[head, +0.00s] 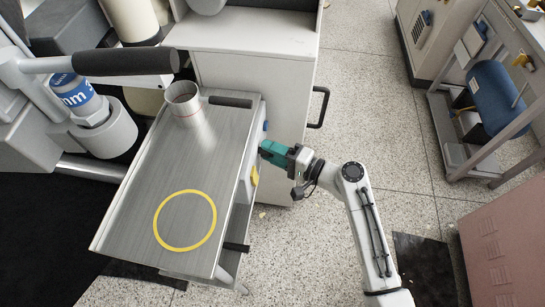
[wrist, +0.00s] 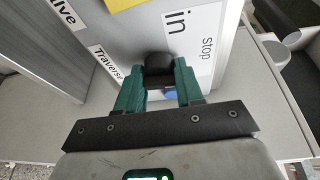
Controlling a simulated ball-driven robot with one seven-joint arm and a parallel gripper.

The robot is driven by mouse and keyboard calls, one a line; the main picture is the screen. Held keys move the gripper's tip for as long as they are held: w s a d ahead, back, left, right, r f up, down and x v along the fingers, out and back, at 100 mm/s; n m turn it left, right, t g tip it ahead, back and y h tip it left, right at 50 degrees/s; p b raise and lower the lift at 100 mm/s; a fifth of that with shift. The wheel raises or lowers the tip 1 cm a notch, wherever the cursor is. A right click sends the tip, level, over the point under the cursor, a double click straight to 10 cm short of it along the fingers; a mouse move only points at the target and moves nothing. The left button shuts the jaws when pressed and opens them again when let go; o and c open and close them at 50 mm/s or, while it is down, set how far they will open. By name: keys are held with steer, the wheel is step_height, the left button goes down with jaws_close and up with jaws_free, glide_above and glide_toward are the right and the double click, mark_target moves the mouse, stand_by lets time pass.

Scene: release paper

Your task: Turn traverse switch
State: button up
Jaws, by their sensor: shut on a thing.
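The traverse switch is a black knob (wrist: 158,64) on a pale panel (wrist: 205,75) in the wrist view. The panel carries the words "Traverse", "in" and "stop" beside the knob. My gripper (wrist: 158,78) has its green fingers on either side of the knob and is shut on it. In the head view my gripper (head: 264,149) reaches from the right to the side face of the grey metal table; the knob is hidden there. A small blue part (wrist: 170,94) shows between the fingers, below the knob.
The metal table (head: 150,170) bears an upright metal cylinder (head: 184,103) and a yellow ring (head: 160,236). A cabinet with a black handle (head: 319,107) stands behind my gripper. A blue tank (head: 493,95) is on a rack at right. Speckled floor (head: 370,95) lies open between.

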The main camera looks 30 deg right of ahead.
steer(key=shift+n+b, duration=0.3)
steer(key=o, duration=1)
steer(key=shift+s, duration=0.1)
steer(key=v, duration=1)
steer(key=shift+s+d+f, duration=0.15)
steer(key=shift+s+d, duration=0.05)
steer(key=shift+s, duration=0.1)
